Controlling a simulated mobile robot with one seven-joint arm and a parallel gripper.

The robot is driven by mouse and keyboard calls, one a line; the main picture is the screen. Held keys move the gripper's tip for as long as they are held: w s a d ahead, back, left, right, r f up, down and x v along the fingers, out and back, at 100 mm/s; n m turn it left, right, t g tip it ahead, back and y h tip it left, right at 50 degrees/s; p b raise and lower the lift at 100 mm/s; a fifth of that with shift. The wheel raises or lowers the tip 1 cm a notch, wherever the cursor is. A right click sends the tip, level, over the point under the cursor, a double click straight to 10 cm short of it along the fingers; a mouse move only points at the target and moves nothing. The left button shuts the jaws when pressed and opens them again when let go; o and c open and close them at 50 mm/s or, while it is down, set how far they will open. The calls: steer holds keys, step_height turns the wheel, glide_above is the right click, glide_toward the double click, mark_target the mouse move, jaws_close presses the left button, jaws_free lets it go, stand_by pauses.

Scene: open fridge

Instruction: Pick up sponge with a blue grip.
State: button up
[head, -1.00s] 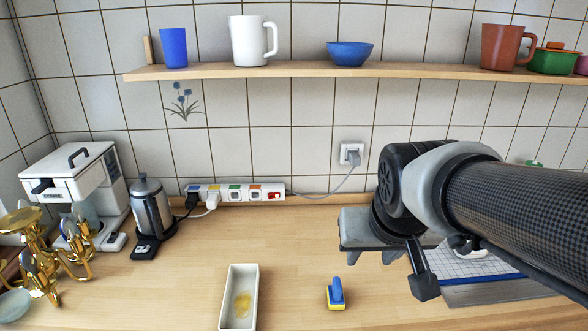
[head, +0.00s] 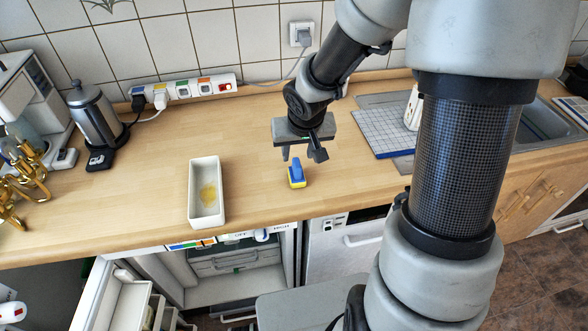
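The sponge with a blue grip (head: 297,174) stands on the wooden counter (head: 130,205), its yellow base down and the blue grip on top. My gripper (head: 300,155) is just above and behind it in the head view, fingers pointing down. The two fingers are apart with nothing between them, and the gripper seems clear of the sponge. The exact height gap cannot be told.
A white rectangular dish (head: 206,192) with a yellowish stain lies left of the sponge. A gridded mat (head: 385,130) lies right, by the sink. An open fridge (head: 235,280) is below the counter edge.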

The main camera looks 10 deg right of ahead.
mark_target(297, 163)
steer(key=b+x, duration=0.1)
steer(key=x, duration=0.4)
steer(key=b+x, duration=0.1)
steer(key=x, duration=0.4)
steer(key=shift+w+d+r, duration=0.1)
steer(key=shift+w+d, duration=0.05)
steer(key=shift+d, duration=0.05)
jaws_close()
step_height(297, 163, up, 10)
steer(key=p, duration=0.3)
